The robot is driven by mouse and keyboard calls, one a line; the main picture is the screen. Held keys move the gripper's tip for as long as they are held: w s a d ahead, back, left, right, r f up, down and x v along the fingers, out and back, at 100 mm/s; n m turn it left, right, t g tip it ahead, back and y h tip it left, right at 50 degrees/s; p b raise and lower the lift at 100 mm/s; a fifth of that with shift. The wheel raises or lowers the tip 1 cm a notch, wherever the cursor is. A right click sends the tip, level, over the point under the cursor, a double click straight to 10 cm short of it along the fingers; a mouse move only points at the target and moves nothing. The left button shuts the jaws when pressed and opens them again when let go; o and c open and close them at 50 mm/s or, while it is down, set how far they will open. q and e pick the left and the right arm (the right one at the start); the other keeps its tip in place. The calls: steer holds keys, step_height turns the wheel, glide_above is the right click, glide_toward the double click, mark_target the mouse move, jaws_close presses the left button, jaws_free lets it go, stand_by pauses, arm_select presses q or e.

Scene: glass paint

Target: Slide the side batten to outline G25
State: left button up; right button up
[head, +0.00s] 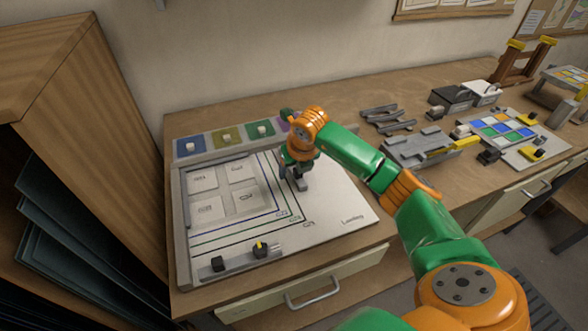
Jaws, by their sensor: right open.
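A pale board (345,205) lies on the bench with nested outlines in blue, green and black; their small labels near the front right corner are too small to read surely. A short grey bar (235,260) with two dark knobs, one marked yellow, lies along the board's front edge. My right gripper (293,182) is open and points down over the board's right part, at the outlines' right sides. A small grey piece (301,185) shows at its fingertips; I cannot tell whether it is the side batten or whether they touch. My left gripper is not in view.
Grey rails (183,240) bound the board's left and back. Four pale panes lie inside the outlines. Coloured squares with small blocks (227,136) line the back. Grey fixtures (415,148) and a coloured tile panel (505,130) stand to the right. A wooden cabinet (75,110) rises at left.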

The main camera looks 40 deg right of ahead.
steer(key=shift+w+a, duration=0.1)
steer(key=shift+a, duration=0.1)
steer(key=shift+d+r, duration=0.1)
steer(key=shift+r, duration=0.2)
steer(key=b+v, duration=0.1)
steer(key=v, duration=0.5)
steer(key=shift+s+r+b, duration=0.25)
steer(key=shift+s+b, duration=0.05)
steer(key=shift+b, duration=0.1)
